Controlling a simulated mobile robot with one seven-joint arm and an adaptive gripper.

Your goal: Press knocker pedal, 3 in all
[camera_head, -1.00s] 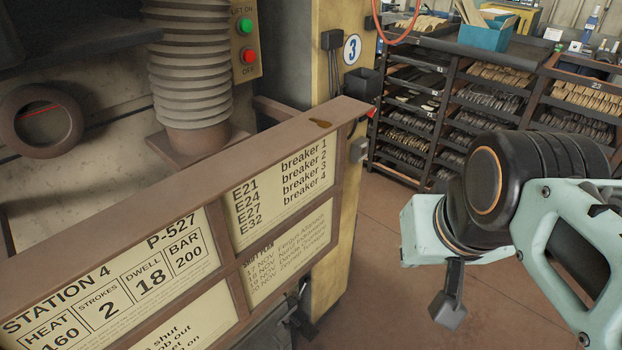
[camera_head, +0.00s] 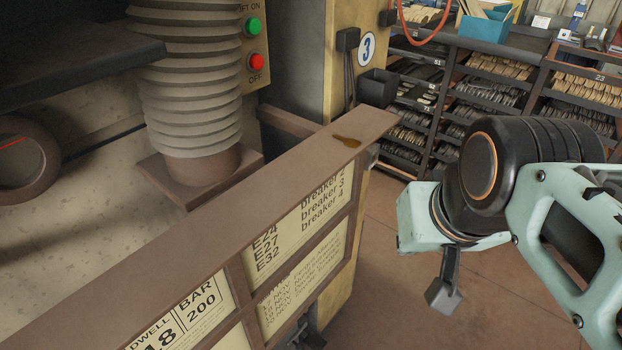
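No knocker pedal can be made out in this view. The press (camera_head: 192,90) with its grey ribbed bellows column fills the left side, behind a brown-framed sign panel (camera_head: 305,225). Some dark parts (camera_head: 300,335) show low beside the panel, too small and cut off to identify. My mint and black arm reaches in from the right. A dark grey block on a short stem hangs below its wrist, seemingly part of my gripper (camera_head: 444,292). It is in front of the open floor, apart from the panel, and holds nothing I can see. Its fingers are not clearly shown.
A green button (camera_head: 253,27) and a red button (camera_head: 256,62) sit on the press's yellow box. A brown spot (camera_head: 346,140) marks the panel's top ledge. Racks (camera_head: 490,92) of brake shoes stand at the back. Brown floor (camera_head: 390,270) lies clear between panel and arm.

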